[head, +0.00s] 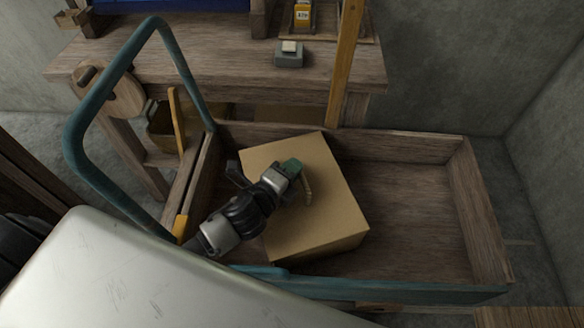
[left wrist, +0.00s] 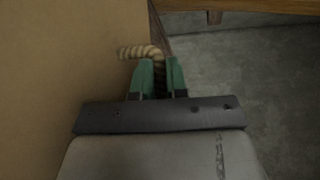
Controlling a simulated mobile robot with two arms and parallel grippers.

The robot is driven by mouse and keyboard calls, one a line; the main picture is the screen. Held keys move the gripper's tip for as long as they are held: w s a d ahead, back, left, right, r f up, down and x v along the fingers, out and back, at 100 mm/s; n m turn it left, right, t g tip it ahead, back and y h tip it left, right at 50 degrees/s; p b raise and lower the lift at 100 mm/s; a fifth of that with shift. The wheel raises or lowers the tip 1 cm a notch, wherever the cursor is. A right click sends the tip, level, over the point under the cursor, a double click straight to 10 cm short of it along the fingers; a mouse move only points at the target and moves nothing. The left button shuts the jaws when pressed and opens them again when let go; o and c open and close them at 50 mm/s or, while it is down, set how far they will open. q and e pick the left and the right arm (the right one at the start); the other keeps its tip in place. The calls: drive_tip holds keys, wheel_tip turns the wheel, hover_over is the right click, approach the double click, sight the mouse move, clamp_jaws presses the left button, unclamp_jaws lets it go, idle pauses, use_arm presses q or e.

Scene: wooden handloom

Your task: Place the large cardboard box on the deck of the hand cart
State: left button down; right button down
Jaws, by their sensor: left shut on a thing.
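The large cardboard box (head: 320,215) is tan and closed. In the head view it appears within the low wooden walls of the hand cart, over the left half of the deck (head: 415,215), turned at an angle. I cannot tell whether its underside touches the deck. My left gripper (head: 296,168) is shut on the box's rope handle (head: 308,188). In the left wrist view the green fingers (left wrist: 159,80) pinch the rope (left wrist: 140,52) beside the box's side (left wrist: 60,70). My right gripper is not in view.
The cart's teal push handle (head: 72,130) rises at the left. A wooden workbench (head: 230,68) stands behind the cart, with a small grey block (head: 289,57) on it. The right half of the deck is bare.

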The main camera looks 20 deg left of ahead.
use_arm(q)
drive_tip(key=c, duration=1.1)
unclamp_jaws()
drive_tip(key=shift+o, duration=0.2)
drive_tip(key=shift+s, duration=0.1)
